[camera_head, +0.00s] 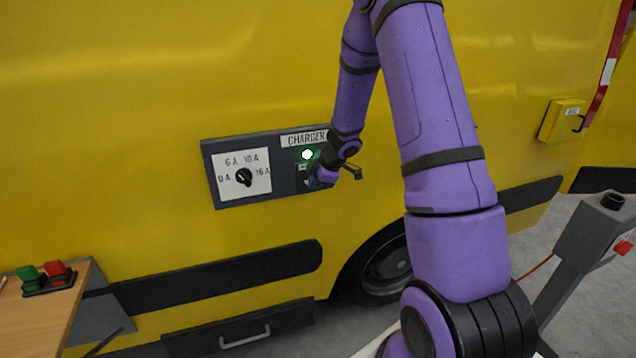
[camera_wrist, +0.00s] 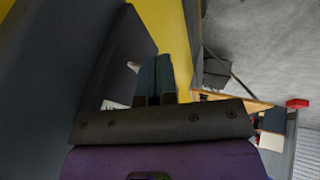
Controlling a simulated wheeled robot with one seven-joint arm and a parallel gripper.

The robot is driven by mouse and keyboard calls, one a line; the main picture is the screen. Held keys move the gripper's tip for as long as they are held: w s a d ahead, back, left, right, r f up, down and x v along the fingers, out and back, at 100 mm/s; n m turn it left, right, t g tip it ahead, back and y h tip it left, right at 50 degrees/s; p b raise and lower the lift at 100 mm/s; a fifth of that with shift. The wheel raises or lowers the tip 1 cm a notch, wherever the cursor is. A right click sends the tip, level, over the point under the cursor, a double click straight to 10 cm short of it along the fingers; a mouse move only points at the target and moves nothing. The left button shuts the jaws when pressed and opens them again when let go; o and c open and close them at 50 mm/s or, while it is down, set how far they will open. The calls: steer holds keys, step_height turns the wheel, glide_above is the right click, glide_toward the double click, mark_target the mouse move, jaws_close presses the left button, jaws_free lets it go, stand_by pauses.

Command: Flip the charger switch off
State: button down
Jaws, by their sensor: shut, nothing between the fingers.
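The dark charger panel (camera_head: 290,187) is set in the yellow vehicle side in the head view. It bears a CHARGER label (camera_head: 304,139), a lit green lamp (camera_head: 307,154) and a dial (camera_head: 243,177) marked 0 A, 6 A, 10 A and 16 A. My gripper (camera_head: 311,182) is at the panel's right part, just below the lamp, and hides what is there. I cannot make out the charger switch. In the wrist view my gripper's fingers (camera_wrist: 155,57) are together, with nothing between them, close beside the dark panel. I cannot tell whether they touch it.
A wooden table (camera_head: 62,311) with green and red buttons (camera_head: 45,274) stands at lower left. A yellow box (camera_head: 562,120) sits on the vehicle at right. A grey post (camera_head: 577,250) stands at lower right. A drawer front with a handle (camera_head: 245,336) lies low below the panel.

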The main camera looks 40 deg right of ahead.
steer(key=shift+w+f, duration=0.1)
steer(key=shift+w, duration=0.05)
steer(key=shift+w+f, duration=0.15)
steer(key=shift+f, duration=0.25)
steer(key=shift+w+d+r, duration=0.1)
steer(key=shift+r, duration=0.05)
stand_by(0.4)
